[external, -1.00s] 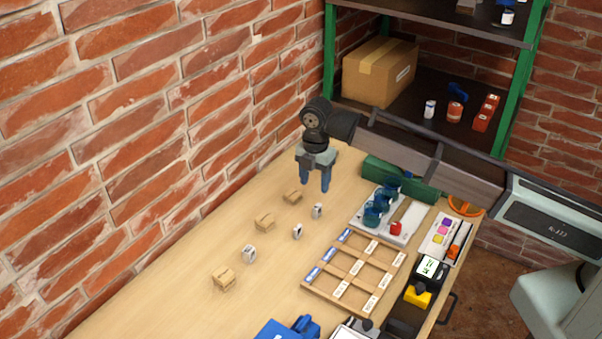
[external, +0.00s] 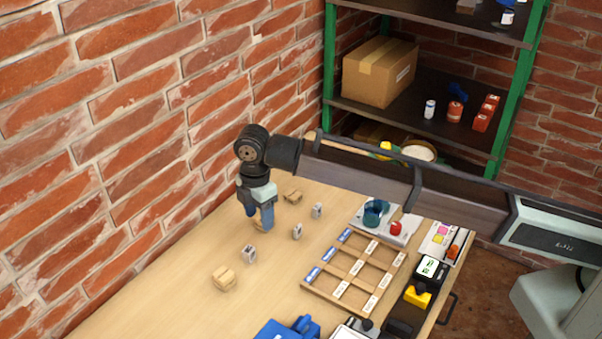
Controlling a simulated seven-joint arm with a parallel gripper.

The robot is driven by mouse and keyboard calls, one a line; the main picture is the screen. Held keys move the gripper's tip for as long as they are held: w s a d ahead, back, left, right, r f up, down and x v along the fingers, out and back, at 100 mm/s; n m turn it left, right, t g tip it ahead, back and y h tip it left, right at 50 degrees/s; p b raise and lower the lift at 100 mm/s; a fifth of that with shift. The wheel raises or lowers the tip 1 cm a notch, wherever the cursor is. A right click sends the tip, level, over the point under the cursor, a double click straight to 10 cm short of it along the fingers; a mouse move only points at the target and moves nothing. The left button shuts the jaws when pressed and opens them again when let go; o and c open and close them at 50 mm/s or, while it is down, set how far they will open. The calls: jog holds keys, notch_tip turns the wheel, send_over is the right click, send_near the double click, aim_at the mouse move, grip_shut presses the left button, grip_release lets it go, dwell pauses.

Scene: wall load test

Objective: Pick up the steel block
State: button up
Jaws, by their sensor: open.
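Three small grey, metal-looking blocks stand on the table: one nearer the camera (external: 249,254), a middle one (external: 297,232) and a far one (external: 317,210). I cannot tell which is the steel block.
Two more tan blocks lie near (external: 224,278) and far (external: 292,196). A wooden compartment tray (external: 341,294) is to the right, with a fixture (external: 384,219) behind it. A brick wall (external: 130,150) borders the table's left. The front left tabletop is clear.

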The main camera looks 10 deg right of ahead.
jog(key=a+m, duration=0.2)
jog(key=m, duration=3)
send_over(248, 249)
jog(key=f, duration=0.7)
jog(key=shift+w+f, duration=0.3)
jog(key=shift+f, duration=0.1)
jog(key=shift+s+d+f, duration=0.1)
jog(key=shift+s+f, duration=0.05)
jog(key=shift+f, duration=1.2)
jog(key=shift+s+f, duration=0.15)
jog(key=shift+f, duration=1.2)
jog(key=shift+c, duration=0.2)
